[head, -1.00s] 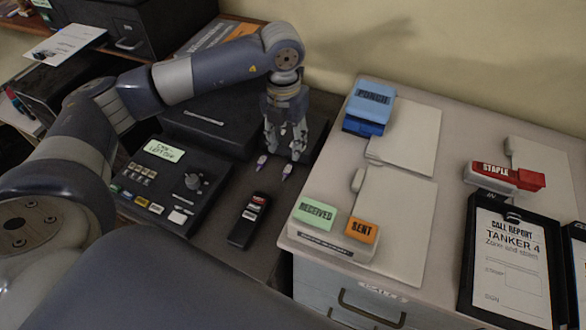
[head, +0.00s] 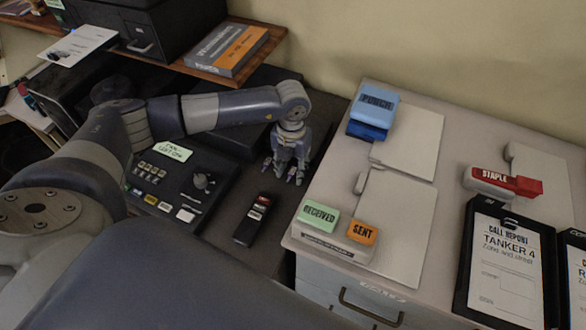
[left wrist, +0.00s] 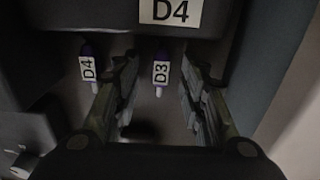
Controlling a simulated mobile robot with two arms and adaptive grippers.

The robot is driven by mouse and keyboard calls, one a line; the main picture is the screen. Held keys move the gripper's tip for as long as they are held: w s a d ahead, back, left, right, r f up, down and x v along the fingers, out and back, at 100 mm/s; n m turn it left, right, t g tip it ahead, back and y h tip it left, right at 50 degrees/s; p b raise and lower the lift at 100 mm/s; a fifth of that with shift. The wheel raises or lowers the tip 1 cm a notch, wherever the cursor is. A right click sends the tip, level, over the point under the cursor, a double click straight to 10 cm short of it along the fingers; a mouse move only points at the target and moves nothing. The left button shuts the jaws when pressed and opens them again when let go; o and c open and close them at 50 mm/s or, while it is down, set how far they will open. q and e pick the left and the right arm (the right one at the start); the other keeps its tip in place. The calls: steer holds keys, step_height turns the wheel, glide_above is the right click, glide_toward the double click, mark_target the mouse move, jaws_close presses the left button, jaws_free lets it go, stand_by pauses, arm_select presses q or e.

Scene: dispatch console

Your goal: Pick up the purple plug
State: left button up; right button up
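Two plugs with purple ends and white labels show in the left wrist view: one marked D3 (left wrist: 161,72) and one marked D4 (left wrist: 88,68). My left gripper (left wrist: 158,104) is open, pointing down over the console surface. The D3 plug lies in the gap between its fingers, with no finger visibly closed on it. The D4 plug lies outside, left of the left finger. In the head view the left gripper (head: 284,178) is low beside the dark console box and largely hides the plugs. My right gripper is not in view.
A black handset (head: 253,219) lies in front of the gripper. A button panel (head: 165,183) with a knob is to the left. A D4 label (left wrist: 170,12) marks the dark box.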

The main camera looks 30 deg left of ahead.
arm_select(q)
steer(key=shift+c, duration=0.5)
jaws_close()
steer(key=shift+r, duration=0.1)
